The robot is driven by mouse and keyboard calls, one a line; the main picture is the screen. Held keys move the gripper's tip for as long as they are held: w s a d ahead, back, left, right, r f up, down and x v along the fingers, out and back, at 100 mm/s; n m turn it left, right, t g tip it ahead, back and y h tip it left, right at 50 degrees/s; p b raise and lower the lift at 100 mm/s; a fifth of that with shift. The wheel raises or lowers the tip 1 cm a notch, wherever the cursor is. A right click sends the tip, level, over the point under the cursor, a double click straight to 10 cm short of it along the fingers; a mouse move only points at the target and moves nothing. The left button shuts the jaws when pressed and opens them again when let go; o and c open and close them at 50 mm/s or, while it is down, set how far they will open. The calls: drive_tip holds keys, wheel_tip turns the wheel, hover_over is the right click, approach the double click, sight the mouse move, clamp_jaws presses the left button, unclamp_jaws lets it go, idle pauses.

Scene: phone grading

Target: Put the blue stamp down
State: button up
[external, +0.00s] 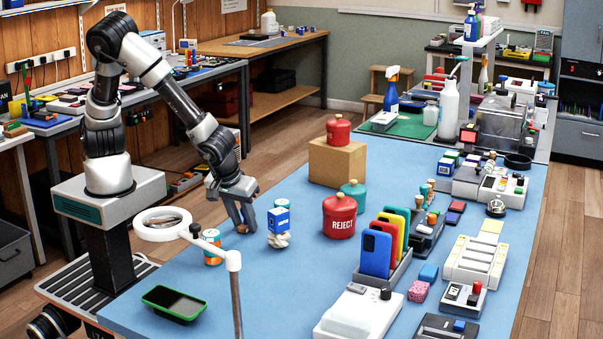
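My gripper (243,222) points down low over the left part of the blue mat (300,290), its fingertips close to the surface. A small brownish thing shows at the fingertips; whether it is held or lies behind them is too small to tell. No blue stamp can be made out for sure. Several small stamp-like pieces with wooden tops (424,197) stand in a dark rack at the right.
A red REJECT canister (339,217) stands right of the block. An orange and teal can (212,246), a ring magnifier (163,224) and a green-edged phone (174,302) are nearer the front left. Coloured phones (376,254) stand in a rack. The front middle mat is clear.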

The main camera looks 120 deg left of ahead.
drive_tip(key=shift+o, duration=0.9)
drive_tip(key=shift+r, duration=0.1)
drive_tip(key=shift+r, duration=0.2)
drive_tip(key=p+v, duration=0.4)
drive_tip(key=v, duration=0.7)
drive_tip(key=shift+d+r, duration=0.15)
drive_tip(key=shift+r, duration=0.25)
